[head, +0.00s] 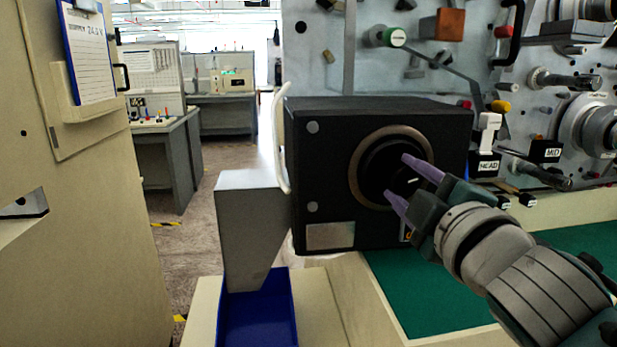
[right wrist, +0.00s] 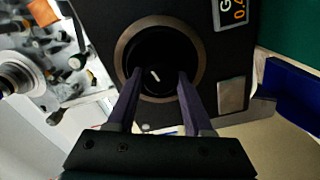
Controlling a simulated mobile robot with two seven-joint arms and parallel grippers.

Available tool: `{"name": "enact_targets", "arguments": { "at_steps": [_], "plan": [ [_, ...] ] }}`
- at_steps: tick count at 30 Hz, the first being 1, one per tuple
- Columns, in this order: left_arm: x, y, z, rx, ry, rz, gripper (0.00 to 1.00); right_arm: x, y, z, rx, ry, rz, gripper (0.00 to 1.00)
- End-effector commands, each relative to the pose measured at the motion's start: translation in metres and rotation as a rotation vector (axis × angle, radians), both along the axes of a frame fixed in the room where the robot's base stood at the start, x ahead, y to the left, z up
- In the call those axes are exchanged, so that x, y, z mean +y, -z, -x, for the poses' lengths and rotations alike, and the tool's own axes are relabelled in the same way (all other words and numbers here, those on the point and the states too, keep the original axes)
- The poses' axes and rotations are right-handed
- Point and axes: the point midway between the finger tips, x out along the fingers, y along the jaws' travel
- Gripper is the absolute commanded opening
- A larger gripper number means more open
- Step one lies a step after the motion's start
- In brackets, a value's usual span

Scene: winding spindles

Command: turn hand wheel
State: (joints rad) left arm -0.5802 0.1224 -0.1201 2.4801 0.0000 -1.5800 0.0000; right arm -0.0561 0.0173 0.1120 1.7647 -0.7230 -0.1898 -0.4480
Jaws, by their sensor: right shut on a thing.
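The hand wheel (head: 377,181) is a round black knob with a white mark, inside a bronze-coloured ring on the face of a black box (head: 322,160). My right gripper (head: 398,178) reaches in from the right with its purple fingers on either side of the knob. It is shut on the knob. In the right wrist view the fingers flank the hand wheel (right wrist: 155,62), and its white mark tilts slightly. Part of the knob is hidden behind the fingers in the head view. My left gripper is not in view.
A grey chute (head: 245,225) and a blue bin (head: 257,315) stand left of the box. A grey panel with spindles, pegs and labels (head: 545,150) rises behind on the right. A green mat (head: 420,300) lies below. A cream cabinet (head: 60,200) stands far left.

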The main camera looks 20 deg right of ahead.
Motion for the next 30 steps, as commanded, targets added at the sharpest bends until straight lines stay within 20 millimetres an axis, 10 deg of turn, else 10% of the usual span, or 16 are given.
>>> {"name": "enact_targets", "arguments": {
  "at_steps": [30],
  "plan": [
    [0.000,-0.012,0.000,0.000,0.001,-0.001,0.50,-0.001,-0.002,0.000,-0.131,-0.001,-0.535,0.00]
  ]
}}
